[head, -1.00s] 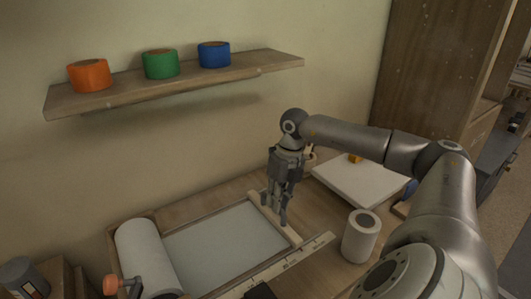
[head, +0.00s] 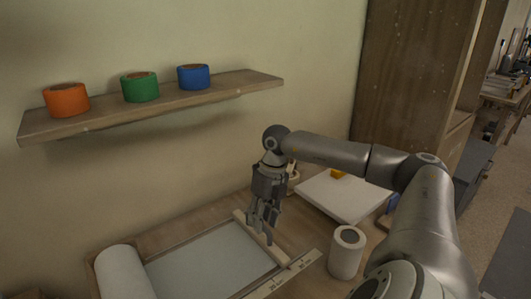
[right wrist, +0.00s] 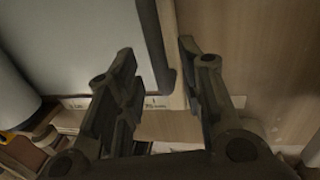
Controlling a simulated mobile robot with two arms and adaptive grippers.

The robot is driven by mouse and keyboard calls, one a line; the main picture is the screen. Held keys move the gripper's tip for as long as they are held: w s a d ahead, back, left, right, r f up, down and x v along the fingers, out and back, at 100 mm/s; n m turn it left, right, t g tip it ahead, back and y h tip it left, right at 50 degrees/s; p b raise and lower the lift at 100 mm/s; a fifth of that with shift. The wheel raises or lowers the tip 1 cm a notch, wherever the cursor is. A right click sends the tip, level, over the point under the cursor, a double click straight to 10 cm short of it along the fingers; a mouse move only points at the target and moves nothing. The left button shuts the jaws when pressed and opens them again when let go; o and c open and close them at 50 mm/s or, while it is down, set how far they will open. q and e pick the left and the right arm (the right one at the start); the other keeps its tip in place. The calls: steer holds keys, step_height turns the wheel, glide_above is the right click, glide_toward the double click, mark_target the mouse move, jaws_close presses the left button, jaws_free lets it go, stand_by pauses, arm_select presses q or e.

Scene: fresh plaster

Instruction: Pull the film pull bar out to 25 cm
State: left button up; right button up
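The film pull bar (head: 277,252) is a pale wooden strip along the right edge of the grey film sheet (head: 210,264). The white film roll (head: 122,274) is at the sheet's left end. A ruler strip (head: 262,291) with small marks, too small to read surely, runs along the front. My right gripper (head: 263,230) points down at the bar's middle. In the right wrist view its fingers (right wrist: 158,80) are apart, with the bar (right wrist: 172,55) between and beyond them. I cannot tell whether they touch it. My left gripper is not in view.
A white cylinder (head: 346,254) stands right of the bar. A wall shelf (head: 160,110) above holds orange, green and blue tape rolls. Some bare tabletop lies right of the bar.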

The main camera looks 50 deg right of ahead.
step_height(320, 180, up, 11)
steer(key=d, duration=0.2)
steer(key=shift+s, duration=0.25)
steer(key=shift+d, duration=0.1)
stand_by(0.4)
